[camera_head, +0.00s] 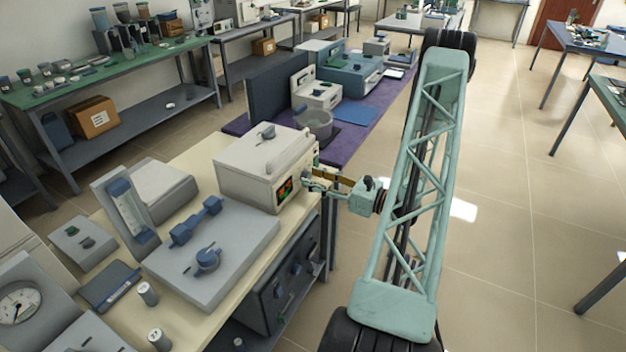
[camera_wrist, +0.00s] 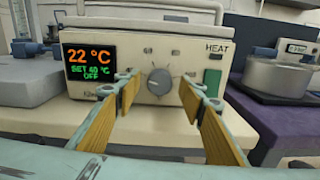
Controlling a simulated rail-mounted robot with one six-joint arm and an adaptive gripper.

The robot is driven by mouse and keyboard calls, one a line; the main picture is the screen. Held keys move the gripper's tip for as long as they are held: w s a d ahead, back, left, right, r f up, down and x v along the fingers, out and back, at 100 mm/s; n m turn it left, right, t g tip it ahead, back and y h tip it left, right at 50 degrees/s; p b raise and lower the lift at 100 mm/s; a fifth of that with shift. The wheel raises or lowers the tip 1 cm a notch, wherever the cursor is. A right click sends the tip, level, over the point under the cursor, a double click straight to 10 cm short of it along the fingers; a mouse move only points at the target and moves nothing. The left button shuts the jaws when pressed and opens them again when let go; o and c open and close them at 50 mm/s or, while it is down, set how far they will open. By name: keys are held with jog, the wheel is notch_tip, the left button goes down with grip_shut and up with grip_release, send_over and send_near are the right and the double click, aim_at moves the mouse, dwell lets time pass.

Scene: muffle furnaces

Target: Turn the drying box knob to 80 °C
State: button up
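The drying box (camera_head: 250,165) is a cream box near the bench edge. In the wrist view its front panel (camera_wrist: 222,72) fills the middle. The grey round knob (camera_wrist: 160,81) sits at the panel's centre, its pointer hard to read. The display (camera_wrist: 92,66) shows 22 °C in orange and a small green line that seems to read SET 60 °C, OFF. My gripper (camera_wrist: 161,86) is open, with one yellow-padded finger on each side of the knob. No contact with the knob shows. In the head view my gripper (camera_head: 308,181) is at the box's front face.
A green switch (camera_wrist: 212,82) marked HEAT is right of the knob, close to the right finger. A round metal pot (camera_wrist: 276,82) stands farther right on purple matting. Grey-blue equipment (camera_head: 215,250) shares the bench. Open floor (camera_head: 490,240) lies to the right.

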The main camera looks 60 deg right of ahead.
jog(key=shift+w, duration=0.25)
jog(key=shift+c, duration=0.9)
jog(key=c, duration=0.7)
jog(key=shift+o, duration=0.2)
